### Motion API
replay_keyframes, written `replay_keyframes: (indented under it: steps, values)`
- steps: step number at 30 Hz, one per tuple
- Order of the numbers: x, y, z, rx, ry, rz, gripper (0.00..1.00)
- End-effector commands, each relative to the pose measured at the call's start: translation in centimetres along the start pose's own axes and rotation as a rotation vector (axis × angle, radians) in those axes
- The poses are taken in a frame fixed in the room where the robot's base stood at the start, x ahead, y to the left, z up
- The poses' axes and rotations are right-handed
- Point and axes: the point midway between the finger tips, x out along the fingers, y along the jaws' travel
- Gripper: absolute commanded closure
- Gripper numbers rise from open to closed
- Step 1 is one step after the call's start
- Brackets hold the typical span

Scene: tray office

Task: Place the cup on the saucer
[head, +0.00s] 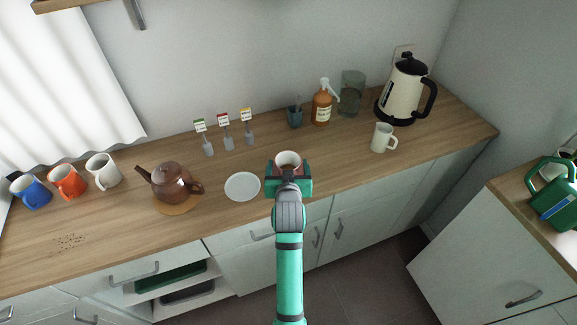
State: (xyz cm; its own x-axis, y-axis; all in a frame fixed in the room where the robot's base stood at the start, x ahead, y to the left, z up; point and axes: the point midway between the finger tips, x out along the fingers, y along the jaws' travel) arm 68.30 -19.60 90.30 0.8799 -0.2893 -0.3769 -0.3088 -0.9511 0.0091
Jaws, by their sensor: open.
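A white cup (288,159) with a dark reddish inside stands at the front part of the wooden counter, right of the saucer. The saucer (242,186) is a plain white disc lying flat and empty on the counter. My gripper (289,174) is open at the cup, with its green jaws around or just in front of the cup's near side. The gripper hides the cup's lower part, so I cannot tell whether the jaws touch it.
A brown teapot (172,183) stands left of the saucer. Blue (31,192), orange (67,181) and white (103,172) mugs stand far left. Small labelled markers (227,134) are behind the saucer. A pale mug (382,138), kettle (404,91) and soap bottle (321,106) stand right.

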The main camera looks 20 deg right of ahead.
Motion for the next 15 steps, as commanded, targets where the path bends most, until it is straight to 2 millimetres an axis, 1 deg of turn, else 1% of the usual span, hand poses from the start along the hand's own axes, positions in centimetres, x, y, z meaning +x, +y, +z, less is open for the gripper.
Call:
replay_keyframes:
  steps: [4,7,11,15]
  values:
    - [-0.2,0.0,-0.4,0.000,0.001,0.000,0.22]
    - [-1.2,0.0,-0.2,-0.001,-0.001,0.000,0.22]
    - [-3.5,0.1,-0.2,0.000,0.000,0.001,0.22]
    - [-6.5,0.1,-0.2,0.000,0.001,0.001,0.22]
